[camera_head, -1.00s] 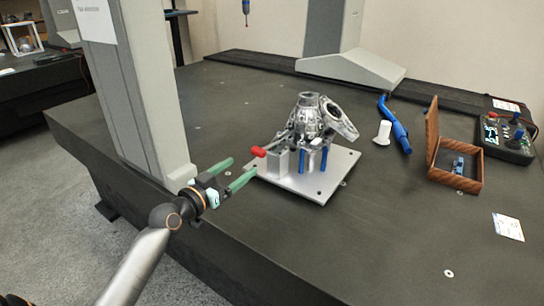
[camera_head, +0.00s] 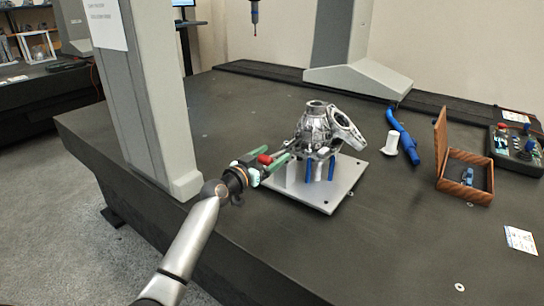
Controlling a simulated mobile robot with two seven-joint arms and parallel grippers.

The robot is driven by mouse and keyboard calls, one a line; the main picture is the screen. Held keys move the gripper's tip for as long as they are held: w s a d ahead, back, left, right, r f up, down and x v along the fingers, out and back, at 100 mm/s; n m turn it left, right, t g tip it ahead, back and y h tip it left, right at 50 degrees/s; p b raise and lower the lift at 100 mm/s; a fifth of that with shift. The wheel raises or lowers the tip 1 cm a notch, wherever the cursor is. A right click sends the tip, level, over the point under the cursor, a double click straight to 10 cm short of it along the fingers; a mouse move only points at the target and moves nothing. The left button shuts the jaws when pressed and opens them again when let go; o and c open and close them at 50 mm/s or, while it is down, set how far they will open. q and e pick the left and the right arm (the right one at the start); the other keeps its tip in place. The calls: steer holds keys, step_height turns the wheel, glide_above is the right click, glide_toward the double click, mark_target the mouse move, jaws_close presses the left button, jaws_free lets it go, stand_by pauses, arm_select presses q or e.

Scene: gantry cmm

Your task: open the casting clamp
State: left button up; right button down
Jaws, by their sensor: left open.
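The silver casting (camera_head: 318,128) stands on blue posts (camera_head: 331,168) on a light metal plate (camera_head: 330,197). The clamp's red handle tip (camera_head: 264,159) is at the left of the casting, with its lever pointing left. My left gripper (camera_head: 283,158) has green fingers and is open. Its fingers reach towards the casting, and the red tip shows at or between them; I cannot tell whether they touch it. The clamp body (camera_head: 291,174) is partly hidden behind the fingers. My right gripper is not in view.
A grey gantry column (camera_head: 150,110) stands close behind my left arm. Right of the casting are a white cylinder (camera_head: 390,143), a blue arm-like tool (camera_head: 405,138), an open wooden box (camera_head: 479,162) and a control box (camera_head: 516,148). The dark table's front is clear.

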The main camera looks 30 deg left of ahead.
arm_select(q)
steer(key=shift+w, duration=0.2)
jaws_close()
stand_by(0.6)
stand_by(0.4)
